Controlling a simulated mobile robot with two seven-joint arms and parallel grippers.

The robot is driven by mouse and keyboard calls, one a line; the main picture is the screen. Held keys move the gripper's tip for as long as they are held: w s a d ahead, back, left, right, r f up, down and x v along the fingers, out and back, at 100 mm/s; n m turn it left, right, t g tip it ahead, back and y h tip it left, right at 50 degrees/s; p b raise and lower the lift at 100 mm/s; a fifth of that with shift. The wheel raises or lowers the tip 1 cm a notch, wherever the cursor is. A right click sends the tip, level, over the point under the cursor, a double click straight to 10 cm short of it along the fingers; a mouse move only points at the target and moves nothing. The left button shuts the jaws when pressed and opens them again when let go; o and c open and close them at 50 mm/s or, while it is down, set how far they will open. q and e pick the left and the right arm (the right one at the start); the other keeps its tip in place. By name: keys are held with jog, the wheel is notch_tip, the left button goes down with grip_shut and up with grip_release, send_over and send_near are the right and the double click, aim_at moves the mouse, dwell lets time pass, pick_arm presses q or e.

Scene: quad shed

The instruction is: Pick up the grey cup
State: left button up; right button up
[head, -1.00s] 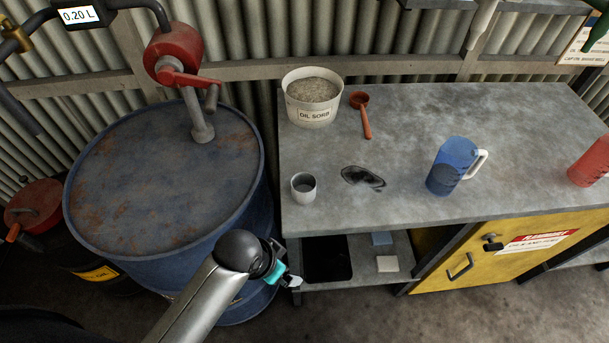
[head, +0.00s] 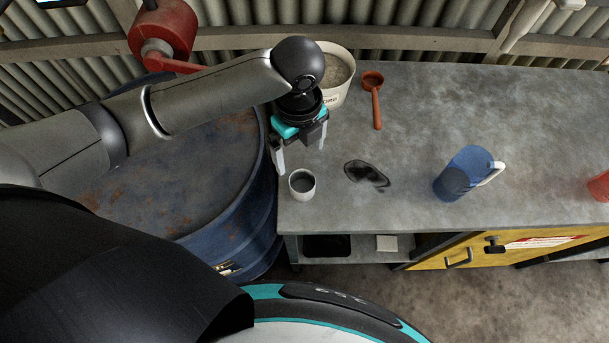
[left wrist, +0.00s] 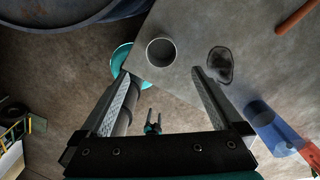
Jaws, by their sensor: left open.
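The small grey cup (head: 302,184) stands upright on the workbench near its left front edge. It also shows in the left wrist view (left wrist: 160,51), between the lines of the two fingers and beyond their tips. My left gripper (head: 300,158) is open and empty, with its fingers pointing down just behind and above the cup in the head view. The fingers are apart from the cup. My right gripper does not show in the head view.
A blue drum (head: 240,215) stands left of the bench (head: 430,110).

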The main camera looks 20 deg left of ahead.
pick_arm(q)
send_near(304, 186)
jog(key=shift+s+a+f+b, duration=0.2)
jog(key=shift+s+f+b, duration=0.1)
jog(key=shift+s+f, duration=0.35)
jog(key=shift+d+f, duration=0.2)
jog(key=shift+f, duration=1.2)
jog(key=shift+d+f, duration=0.15)
jog(key=shift+f, duration=1.25)
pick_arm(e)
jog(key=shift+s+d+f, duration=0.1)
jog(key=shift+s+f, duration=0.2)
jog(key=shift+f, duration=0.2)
pick_arm(q)
jog(key=c, duration=1.3)
jog(key=shift+r, duration=0.15)
